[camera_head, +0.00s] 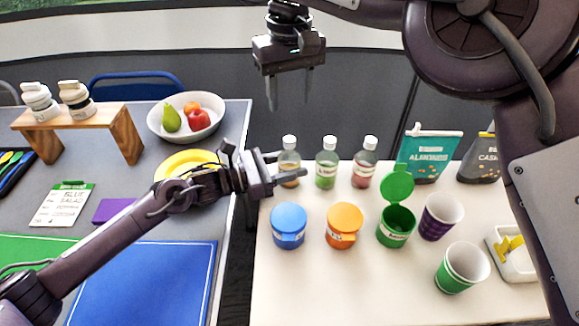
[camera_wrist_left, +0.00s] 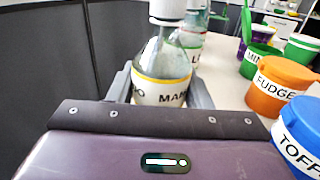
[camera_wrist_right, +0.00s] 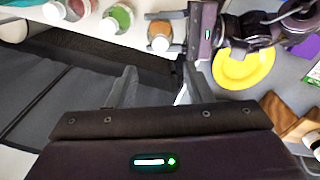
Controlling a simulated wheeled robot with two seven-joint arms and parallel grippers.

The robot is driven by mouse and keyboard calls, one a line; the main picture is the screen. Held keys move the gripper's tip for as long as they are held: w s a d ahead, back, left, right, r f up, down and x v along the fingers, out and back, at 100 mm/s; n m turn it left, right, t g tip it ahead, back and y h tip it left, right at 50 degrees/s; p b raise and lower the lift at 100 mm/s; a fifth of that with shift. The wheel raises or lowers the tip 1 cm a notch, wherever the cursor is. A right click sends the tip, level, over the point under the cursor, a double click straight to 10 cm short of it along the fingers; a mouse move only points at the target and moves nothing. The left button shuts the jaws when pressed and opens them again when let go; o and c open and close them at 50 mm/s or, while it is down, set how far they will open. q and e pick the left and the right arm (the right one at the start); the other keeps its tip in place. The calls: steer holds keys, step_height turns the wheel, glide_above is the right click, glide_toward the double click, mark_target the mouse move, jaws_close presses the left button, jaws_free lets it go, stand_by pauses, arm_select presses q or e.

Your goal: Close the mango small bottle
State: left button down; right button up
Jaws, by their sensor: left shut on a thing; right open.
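The mango small bottle (camera_head: 289,159) stands upright at the left end of a row of small bottles, near the white table's back left corner. It is clear glass with orange-brown contents. A white cap sits at its top; I cannot tell how tightly it fits. In the left wrist view the mango bottle (camera_wrist_left: 160,85) shows its label, with its top cut off. My left gripper (camera_head: 291,170) is shut around its body from the side. The bottle also shows in the right wrist view (camera_wrist_right: 159,32). My right gripper (camera_head: 290,90) is open and empty, pointing down, above and behind the bottle.
Green (camera_head: 326,164) and pinkish (camera_head: 364,164) bottles stand to the right. Blue (camera_head: 289,226), orange (camera_head: 343,226) and open green (camera_head: 396,226) tubs stand in front. Cups and snack bags are farther right. A grey table (camera_head: 130,220) is at left, with a gap between.

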mark_target(279, 167)
steer(key=shift+r, duration=1.45)
arm_select(q)
steer(key=c, duration=0.7)
jaws_free()
steer(key=shift+o, duration=0.2)
steer(key=shift+b+v, duration=0.35)
steer(key=shift+v, duration=3.5)
arm_select(e)
steer(key=shift+f, duration=0.4)
